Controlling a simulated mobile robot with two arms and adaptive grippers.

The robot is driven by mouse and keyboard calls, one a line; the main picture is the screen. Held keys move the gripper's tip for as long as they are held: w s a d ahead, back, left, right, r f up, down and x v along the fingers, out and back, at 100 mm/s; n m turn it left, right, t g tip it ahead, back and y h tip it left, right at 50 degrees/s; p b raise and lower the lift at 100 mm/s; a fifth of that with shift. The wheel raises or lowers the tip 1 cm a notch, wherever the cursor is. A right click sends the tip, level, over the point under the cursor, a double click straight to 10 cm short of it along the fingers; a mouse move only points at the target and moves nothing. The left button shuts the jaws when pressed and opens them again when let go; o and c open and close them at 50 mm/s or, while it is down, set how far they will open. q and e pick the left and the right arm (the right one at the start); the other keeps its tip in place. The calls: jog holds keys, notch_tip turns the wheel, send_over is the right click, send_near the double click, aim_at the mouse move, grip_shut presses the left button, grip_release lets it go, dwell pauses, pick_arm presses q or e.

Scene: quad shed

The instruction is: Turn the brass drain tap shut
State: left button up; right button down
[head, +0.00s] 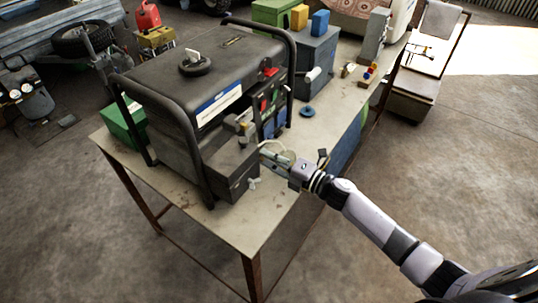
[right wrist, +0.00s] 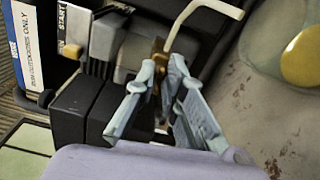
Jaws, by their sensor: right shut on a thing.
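The generator (head: 200,85) is a black machine in a tube frame, standing on the workbench. In the right wrist view, the brass drain tap (right wrist: 158,49) shows as a small brown-gold piece at the tips of my right gripper (right wrist: 167,65). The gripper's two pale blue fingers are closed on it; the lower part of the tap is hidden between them. In the head view my right gripper (head: 266,154) reaches in from the right to the generator's lower side, and the tap is too small to make out there. My left gripper is not in view.
A bent white rod or tube (right wrist: 207,14) runs just beyond the fingertips. A dark box (head: 230,168) on the generator sits left of the gripper. The workbench (head: 285,205) is bare in front, with a blue round thing (head: 307,112) farther back.

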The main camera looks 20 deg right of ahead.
jog(key=shift+m, duration=0.5)
dwell(0.3)
jog(key=c, duration=1.7)
grip_release()
jog(key=shift+d, duration=0.1)
jog(key=v, duration=1.2)
